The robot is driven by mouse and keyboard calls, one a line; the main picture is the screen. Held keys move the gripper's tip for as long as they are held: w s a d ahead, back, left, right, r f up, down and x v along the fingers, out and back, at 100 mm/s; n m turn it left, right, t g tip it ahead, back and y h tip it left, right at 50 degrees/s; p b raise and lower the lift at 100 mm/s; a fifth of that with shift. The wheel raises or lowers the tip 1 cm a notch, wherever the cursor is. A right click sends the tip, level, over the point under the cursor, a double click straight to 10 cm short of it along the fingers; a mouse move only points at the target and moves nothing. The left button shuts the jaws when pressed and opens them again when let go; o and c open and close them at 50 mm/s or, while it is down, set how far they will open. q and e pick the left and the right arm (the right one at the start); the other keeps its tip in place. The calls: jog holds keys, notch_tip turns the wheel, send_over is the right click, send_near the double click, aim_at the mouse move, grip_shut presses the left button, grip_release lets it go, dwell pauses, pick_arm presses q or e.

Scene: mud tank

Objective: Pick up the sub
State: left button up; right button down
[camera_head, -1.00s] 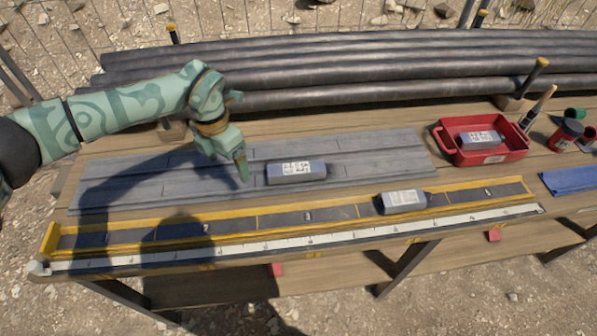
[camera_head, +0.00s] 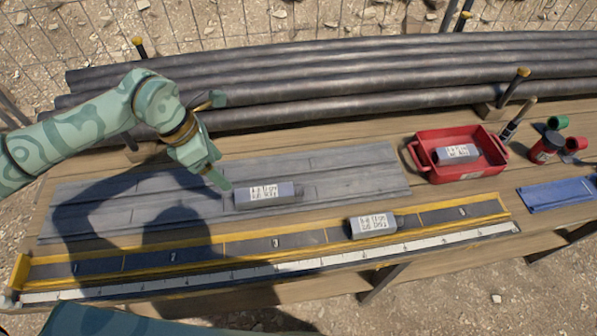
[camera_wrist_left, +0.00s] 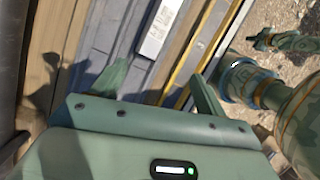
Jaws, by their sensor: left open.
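Three similar grey labelled blocks are in the head view; I cannot tell which is called the sub. One block (camera_head: 268,195) lies on the grey ribbed mat (camera_head: 120,208), one block (camera_head: 373,226) sits in the yellow-edged channel, and one block (camera_head: 456,153) lies in the red tray (camera_head: 468,173). My left gripper (camera_head: 219,142) is open and empty, its lower fingertip just left of the mat block. In the left wrist view a white-labelled block (camera_wrist_left: 159,30) lies ahead of my open fingers (camera_wrist_left: 163,86). A green arm part, perhaps my right gripper (camera_wrist_left: 285,42), shows at right.
Long black pipes (camera_head: 300,85) lie along the back of the wooden bench. The yellow-edged channel (camera_head: 275,243) and a white ruler strip (camera_head: 270,269) run along the front. A blue tray (camera_head: 557,195) and small containers (camera_head: 546,147) are at the right.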

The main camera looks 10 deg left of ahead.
pick_arm(q)
jog(key=w+d+r+m, duration=0.1)
jog(key=d+r+m, duration=0.1)
jog(key=m+b, duration=0.1)
jog(key=b, duration=0.1)
send_over(265, 191)
jog(key=a, duration=0.2)
jog(key=shift+t, duration=0.3)
jog(key=f, duration=1)
jog(key=shift+s, duration=0.4)
jog(key=b+x, duration=0.1)
jog(key=x, duration=0.4)
jog(key=shift+f, duration=0.4)
jog(key=shift+r, duration=0.1)
jog(key=c, duration=1.3)
pick_arm(e)
jog(key=f, duration=0.1)
jog(key=s+f, duration=0.1)
jog(key=f, duration=0.1)
jog(key=shift+s+d, duration=0.1)
jog(key=shift+s, duration=0.05)
pick_arm(q)
jog(key=shift+c, duration=0.2)
